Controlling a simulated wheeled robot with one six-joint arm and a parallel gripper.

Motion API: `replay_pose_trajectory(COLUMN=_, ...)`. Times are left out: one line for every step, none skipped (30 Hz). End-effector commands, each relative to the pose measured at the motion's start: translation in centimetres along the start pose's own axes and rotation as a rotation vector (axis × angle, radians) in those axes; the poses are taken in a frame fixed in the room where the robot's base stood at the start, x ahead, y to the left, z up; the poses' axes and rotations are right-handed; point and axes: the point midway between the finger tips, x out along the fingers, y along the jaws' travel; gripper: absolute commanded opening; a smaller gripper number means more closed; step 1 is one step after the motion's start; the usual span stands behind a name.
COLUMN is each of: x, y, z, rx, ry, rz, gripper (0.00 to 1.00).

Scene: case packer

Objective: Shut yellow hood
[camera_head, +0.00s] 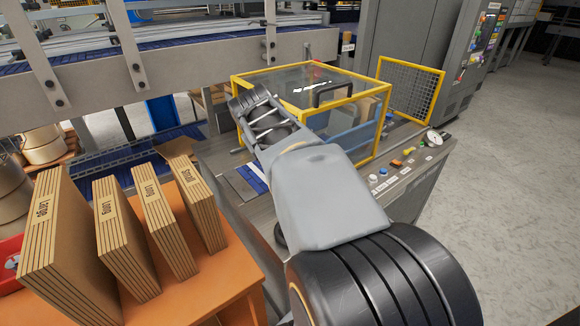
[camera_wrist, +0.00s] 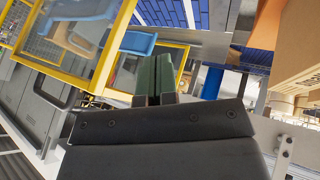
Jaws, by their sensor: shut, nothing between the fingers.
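The yellow hood (camera_head: 350,101) is a yellow-edged box with clear panels on the grey machine. Its top looks about level and it appears lowered, but its lower left edge is hidden behind my arm. A black handle (camera_head: 333,88) sits on its top near the front. In the wrist view the yellow frame (camera_wrist: 88,84) and the black handle (camera_wrist: 62,100) show on the left. My gripper (camera_wrist: 158,62) is shut and empty, with green finger pads together, apart from the handle. In the head view my wrist is at the hood's left front corner; the fingertips are hidden.
A yellow mesh guard (camera_head: 411,90) stands right of the hood. Buttons and a round gauge (camera_head: 434,137) line the machine's front ledge. Upright cardboard stacks (camera_head: 119,240) stand on an orange table (camera_head: 222,262) at lower left. A conveyor runs behind. Floor at right is clear.

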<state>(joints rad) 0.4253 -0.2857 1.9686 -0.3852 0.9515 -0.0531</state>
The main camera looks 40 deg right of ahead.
Motion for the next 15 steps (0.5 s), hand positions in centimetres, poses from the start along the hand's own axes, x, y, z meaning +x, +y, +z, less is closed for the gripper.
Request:
replay_pose_trajectory(x=0.9, y=0.6, z=0.0, rx=0.005, ry=-0.001, rz=0.019, gripper=0.00)
replay_pose_trajectory(x=1.2, y=0.9, z=-0.1, rx=0.005, ry=-0.001, rz=0.028, gripper=0.00)
replay_pose_trajectory(x=1.6, y=1.2, z=-0.2, rx=0.005, ry=-0.001, rz=0.036, gripper=0.00)
replay_pose_trajectory(x=1.9, y=1.4, z=-0.3, rx=0.005, ry=-0.002, rz=0.039, gripper=0.00)
replay_pose_trajectory(x=2.3, y=1.5, z=-0.3, rx=0.006, ry=-0.003, rz=0.040, gripper=0.00)
replay_pose_trajectory(x=2.9, y=1.6, z=-0.3, rx=0.006, ry=-0.003, rz=0.041, gripper=0.00)
replay_pose_trajectory(x=3.4, y=1.6, z=-0.3, rx=0.006, ry=-0.004, rz=0.041, gripper=0.00)
replay_pose_trajectory(x=3.9, y=1.6, z=-0.3, rx=0.006, ry=-0.005, rz=0.041, gripper=0.00)
replay_pose_trajectory(x=4.7, y=1.7, z=-0.3, rx=0.006, ry=-0.004, rz=0.040, gripper=0.00)
replay_pose_trajectory(x=5.3, y=1.7, z=-0.2, rx=0.007, ry=-0.005, rz=0.040, gripper=0.00)
replay_pose_trajectory(x=5.9, y=1.7, z=-0.2, rx=0.008, ry=-0.005, rz=0.040, gripper=0.00)
replay_pose_trajectory(x=6.7, y=1.8, z=-0.2, rx=0.008, ry=-0.005, rz=0.040, gripper=0.00)
replay_pose_trajectory(x=7.3, y=1.8, z=-0.2, rx=0.008, ry=-0.005, rz=0.040, gripper=0.00)
replay_pose_trajectory(x=7.8, y=1.8, z=-0.2, rx=0.008, ry=-0.005, rz=0.040, gripper=0.00)
replay_pose_trajectory(x=8.6, y=1.9, z=-0.2, rx=0.009, ry=-0.005, rz=0.040, gripper=0.00)
